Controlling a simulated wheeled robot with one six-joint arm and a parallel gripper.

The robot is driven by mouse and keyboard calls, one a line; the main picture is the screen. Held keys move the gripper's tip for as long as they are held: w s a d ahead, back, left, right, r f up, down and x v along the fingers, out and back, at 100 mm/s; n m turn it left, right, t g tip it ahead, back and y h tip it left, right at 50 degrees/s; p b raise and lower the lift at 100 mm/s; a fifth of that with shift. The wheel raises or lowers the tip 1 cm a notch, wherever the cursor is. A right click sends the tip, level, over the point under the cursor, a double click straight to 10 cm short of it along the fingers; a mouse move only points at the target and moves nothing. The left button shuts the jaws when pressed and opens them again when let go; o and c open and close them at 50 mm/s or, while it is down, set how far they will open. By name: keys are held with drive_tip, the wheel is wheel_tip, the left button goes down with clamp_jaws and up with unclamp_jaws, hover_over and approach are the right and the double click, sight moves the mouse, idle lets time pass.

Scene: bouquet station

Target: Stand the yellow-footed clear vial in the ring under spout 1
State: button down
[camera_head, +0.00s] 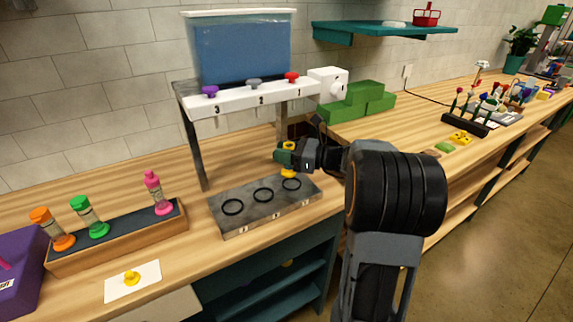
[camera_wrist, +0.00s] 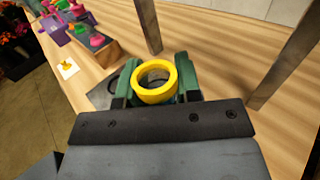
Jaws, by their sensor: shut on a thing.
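The clear vial has a yellow foot (camera_head: 288,174) and a yellow rim, which shows as a ring in the wrist view (camera_wrist: 169,94). My gripper (camera_head: 287,158) is shut on it, with green fingers on both sides of the vial, and holds it upright. The clear middle is mostly hidden by the fingers. Ring 1 (camera_head: 291,190) is the rightmost ring on the grey tray. The foot appears just above or at the back edge of this ring; I cannot tell whether it touches. Spout 1, with the red knob (camera_head: 291,77), is above the vial.
The grey tray (camera_head: 232,224) has two other empty rings. The dispenser's post (camera_head: 195,150) stands behind it at left. A wooden rack (camera_head: 120,252) holds orange, green and pink vials. A yellow stopper (camera_head: 131,278) lies on a white card. Green blocks (camera_head: 355,102) are behind at right.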

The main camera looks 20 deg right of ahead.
drive_tip(key=shift+w+d+f, duration=0.3)
drive_tip(key=shift+d+f, duration=0.05)
drive_tip(key=shift+f, duration=0.2)
drive_tip(key=shift+w+d+f, duration=0.25)
drive_tip(key=shift+d+f, duration=0.1)
drive_tip(key=shift+f, duration=1.6)
drive_tip(key=shift+f, duration=0.1)
drive_tip(key=c, duration=0.8)
unclamp_jaws()
drive_tip(key=shift+f, duration=0.1)
